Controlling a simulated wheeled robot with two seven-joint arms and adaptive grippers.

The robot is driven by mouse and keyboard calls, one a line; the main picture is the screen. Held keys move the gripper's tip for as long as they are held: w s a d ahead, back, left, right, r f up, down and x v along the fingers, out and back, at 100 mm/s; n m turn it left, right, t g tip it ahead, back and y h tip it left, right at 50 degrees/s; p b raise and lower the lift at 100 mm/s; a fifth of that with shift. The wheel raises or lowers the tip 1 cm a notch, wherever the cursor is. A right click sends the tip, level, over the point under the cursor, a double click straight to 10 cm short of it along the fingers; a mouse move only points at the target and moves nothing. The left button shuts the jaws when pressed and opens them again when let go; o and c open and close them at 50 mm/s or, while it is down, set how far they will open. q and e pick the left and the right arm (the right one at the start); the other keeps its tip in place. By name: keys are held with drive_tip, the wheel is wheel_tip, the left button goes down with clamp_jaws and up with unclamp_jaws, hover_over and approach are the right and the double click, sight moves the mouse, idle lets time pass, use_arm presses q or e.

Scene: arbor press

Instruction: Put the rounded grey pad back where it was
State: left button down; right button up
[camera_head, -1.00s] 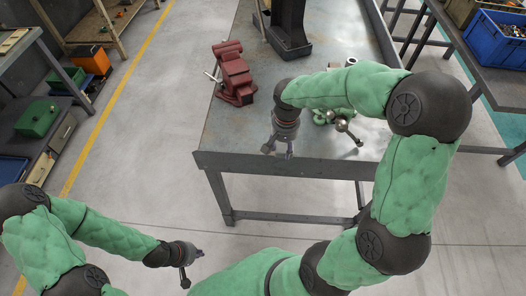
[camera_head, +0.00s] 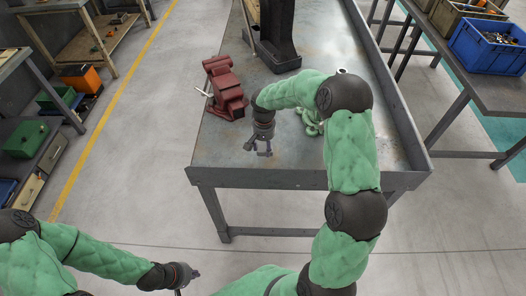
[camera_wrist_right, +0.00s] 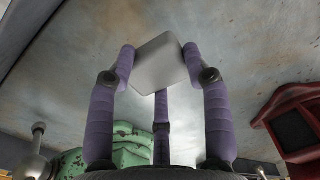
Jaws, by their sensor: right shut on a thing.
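The rounded grey pad (camera_wrist_right: 161,63) shows in the right wrist view as a light grey block with rounded corners. The purple fingers of my right gripper (camera_wrist_right: 160,75) are closed around it. In the head view my right gripper (camera_head: 259,149) hangs over the front of the bench, to the right of and nearer than the red vise; the pad is too small to make out there. My left gripper (camera_head: 190,274) is low in the head view, in front of the bench and away from it. Its fingers are too unclear to read.
The steel bench (camera_head: 220,150) carries the red vise (camera_head: 226,90), a dark upright machine column (camera_head: 278,35) at the back and a green device (camera_head: 311,121) partly behind my right arm. The green device (camera_wrist_right: 120,150) also shows in the wrist view. The bench's front middle is clear.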

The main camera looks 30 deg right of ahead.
sight(263, 146)
drive_tip(key=shift+w+d+f, duration=0.1)
drive_tip(key=shift+w+f, duration=0.15)
drive_tip(key=shift+f, duration=0.1)
drive_tip(key=shift+w+f+b, duration=0.15)
drive_tip(key=shift+f+b, duration=0.2)
drive_tip(key=shift+f, duration=1.3)
drive_tip(key=shift+f, duration=0.2)
drive_tip(key=o, duration=1)
drive_tip(key=shift+r, duration=0.15)
